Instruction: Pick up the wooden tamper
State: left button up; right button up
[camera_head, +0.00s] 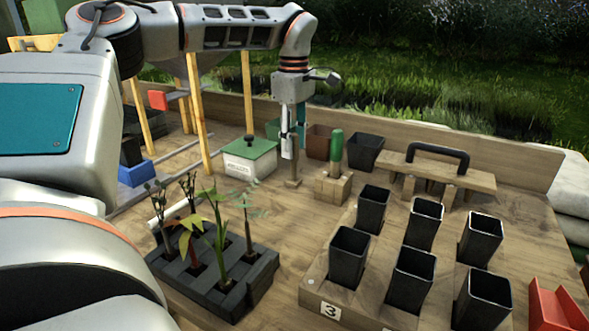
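The wooden tamper (293,176) appears to be the small upright wooden piece with a flat foot on the bench, left of the wooden block with the green-handled tool. My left gripper (293,152) points straight down right over it, and its fingertips are at the tamper's upper part. The top of the tamper is hidden by the fingers. I cannot tell whether the fingers touch it or are shut on it. My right gripper is not in view.
The green-handled tool (336,147) stands in a wooden block (332,188) close right. A green-lidded box (249,160) is close left. A dark seedling tray (233,300) is in front. Several black pots stand at right, near a black-handled wooden board (480,182).

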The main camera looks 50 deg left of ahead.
pick_arm(q)
grip_shut()
jog(key=shift+r, duration=0.2)
